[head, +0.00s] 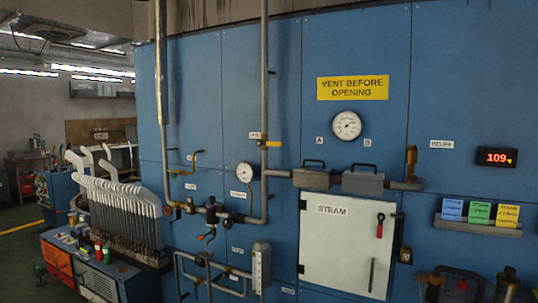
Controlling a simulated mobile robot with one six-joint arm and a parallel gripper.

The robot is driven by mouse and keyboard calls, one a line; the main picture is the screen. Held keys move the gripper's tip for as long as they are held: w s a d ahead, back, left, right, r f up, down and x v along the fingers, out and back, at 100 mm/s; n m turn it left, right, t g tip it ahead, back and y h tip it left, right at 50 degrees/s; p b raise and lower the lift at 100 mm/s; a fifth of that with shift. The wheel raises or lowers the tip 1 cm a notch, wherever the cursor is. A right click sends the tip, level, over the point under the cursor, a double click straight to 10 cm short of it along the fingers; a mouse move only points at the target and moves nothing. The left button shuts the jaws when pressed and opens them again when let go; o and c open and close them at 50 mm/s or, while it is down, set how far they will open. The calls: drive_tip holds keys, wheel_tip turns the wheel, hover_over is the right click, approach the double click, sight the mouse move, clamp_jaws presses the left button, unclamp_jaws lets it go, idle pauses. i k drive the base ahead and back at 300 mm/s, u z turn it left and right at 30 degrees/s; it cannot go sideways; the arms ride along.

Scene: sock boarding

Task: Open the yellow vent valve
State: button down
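A valve with a bright yellow lever handle (271,143) sits on the tall grey vertical pipe left of the yellow "VENT BEFORE OPENING" sign (352,87). The lever lies crosswise to the pipe. A small white label (255,135) is beside it, too small to read. A second, duller yellow-brown handle (196,154) shows on thin pipework further left. My gripper is not in view.
The white "STEAM" door (345,244) with a red-handled latch (380,226) is below two grey boxes on a horizontal pipe. A round gauge (347,125) and a red display reading 109 (497,157) are on the blue wall. White sock boards (118,205) stand at left.

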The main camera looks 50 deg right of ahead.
sight(259, 142)
drive_tip(key=z, duration=0.05)
drive_tip(key=i, duration=1)
drive_tip(key=u, duration=0.05)
